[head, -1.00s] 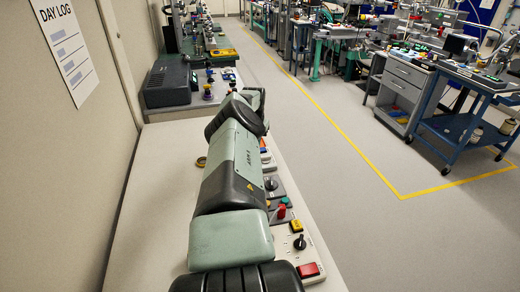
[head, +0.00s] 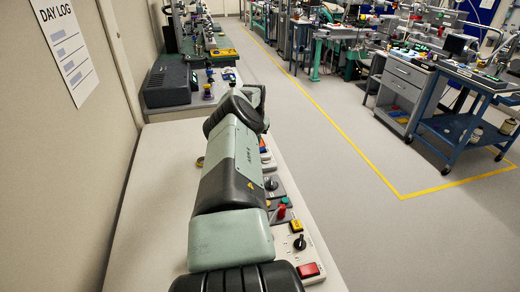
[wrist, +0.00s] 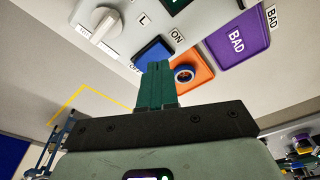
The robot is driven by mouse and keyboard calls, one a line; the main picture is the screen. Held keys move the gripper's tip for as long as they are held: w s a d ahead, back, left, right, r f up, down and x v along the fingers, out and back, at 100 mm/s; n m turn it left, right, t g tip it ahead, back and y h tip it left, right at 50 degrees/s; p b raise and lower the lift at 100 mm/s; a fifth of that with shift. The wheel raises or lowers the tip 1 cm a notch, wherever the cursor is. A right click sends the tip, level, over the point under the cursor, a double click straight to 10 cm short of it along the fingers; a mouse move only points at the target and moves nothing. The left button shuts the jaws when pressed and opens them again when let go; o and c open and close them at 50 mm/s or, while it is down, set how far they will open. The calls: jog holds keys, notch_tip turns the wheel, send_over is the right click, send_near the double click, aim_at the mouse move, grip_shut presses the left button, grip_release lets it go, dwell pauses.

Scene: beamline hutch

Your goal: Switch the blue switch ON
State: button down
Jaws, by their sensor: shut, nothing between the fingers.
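The blue switch (wrist: 152,51) is a dark blue rocker on a pale panel in the wrist view, with an ON label (wrist: 177,36) at one end and an OFF label (wrist: 135,68) at the other. My gripper (wrist: 158,66) is shut and empty, its green fingertips overlapping the lower part of the switch. I cannot tell whether they touch it. Which way the rocker is tilted is unclear. In the head view my arm hides the fingertips and most of that part of the panel.
A purple BAD plate (wrist: 238,42) and a white knob (wrist: 104,24) are nearby.

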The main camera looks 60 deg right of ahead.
jog(key=shift+r, duration=2.5)
